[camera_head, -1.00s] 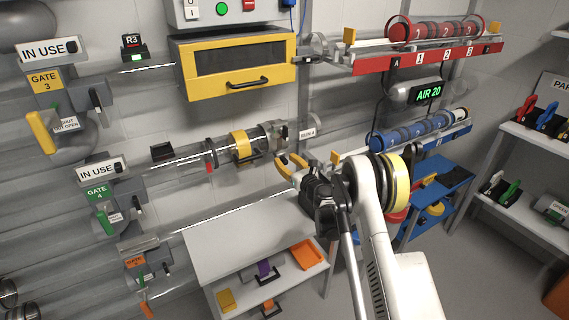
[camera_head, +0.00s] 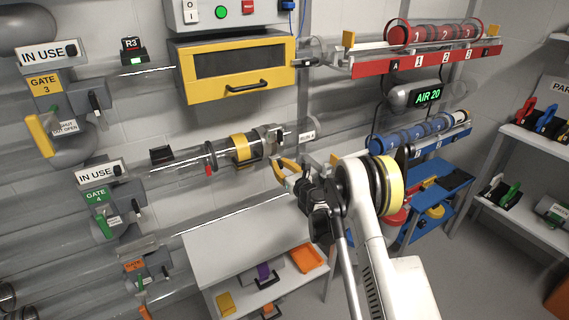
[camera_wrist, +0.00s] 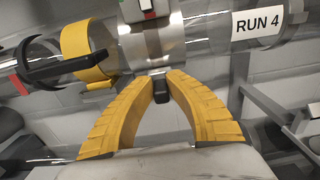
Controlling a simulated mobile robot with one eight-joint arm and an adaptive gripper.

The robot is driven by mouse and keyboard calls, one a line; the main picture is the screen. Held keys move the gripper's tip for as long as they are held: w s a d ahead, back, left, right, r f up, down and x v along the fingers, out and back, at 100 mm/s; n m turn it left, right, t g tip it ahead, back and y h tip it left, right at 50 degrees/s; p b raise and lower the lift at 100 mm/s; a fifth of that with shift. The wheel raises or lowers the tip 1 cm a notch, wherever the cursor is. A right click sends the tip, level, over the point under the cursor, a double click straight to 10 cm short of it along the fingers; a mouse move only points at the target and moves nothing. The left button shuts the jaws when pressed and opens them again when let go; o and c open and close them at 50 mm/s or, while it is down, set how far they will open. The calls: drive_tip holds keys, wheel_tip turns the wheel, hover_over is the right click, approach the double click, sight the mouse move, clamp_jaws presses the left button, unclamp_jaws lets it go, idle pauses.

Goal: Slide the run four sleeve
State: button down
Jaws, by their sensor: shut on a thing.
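The run four sleeve is a metallic band (camera_wrist: 152,45) around the clear tube, seen in the wrist view left of the RUN 4 label (camera_wrist: 259,24). A black knob (camera_wrist: 160,90) hangs under it. My gripper (camera_wrist: 160,82) has its yellow fingers closed on this knob from below. In the head view the sleeve (camera_head: 272,139) sits on the tube just right of a yellow collar (camera_head: 240,148), and my gripper (camera_head: 279,161) is at its lower side.
The yellow collar, also in the wrist view (camera_wrist: 76,40), has a dark bar beside it. A red clip (camera_head: 209,171) is farther left on the tube. A white bench (camera_head: 225,243) stands below. A blue rack (camera_head: 415,140) is to the right.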

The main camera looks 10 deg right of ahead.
drive_tip(key=shift+s+a, duration=0.25)
drive_tip(key=shift+a, duration=0.55)
drive_tip(key=c, duration=1.3)
unclamp_jaws()
drive_tip(key=shift+a, duration=0.2)
drive_tip(key=shift+c, duration=0.2)
drive_tip(key=shift+d, duration=0.15)
drive_tip(key=v, duration=1.2)
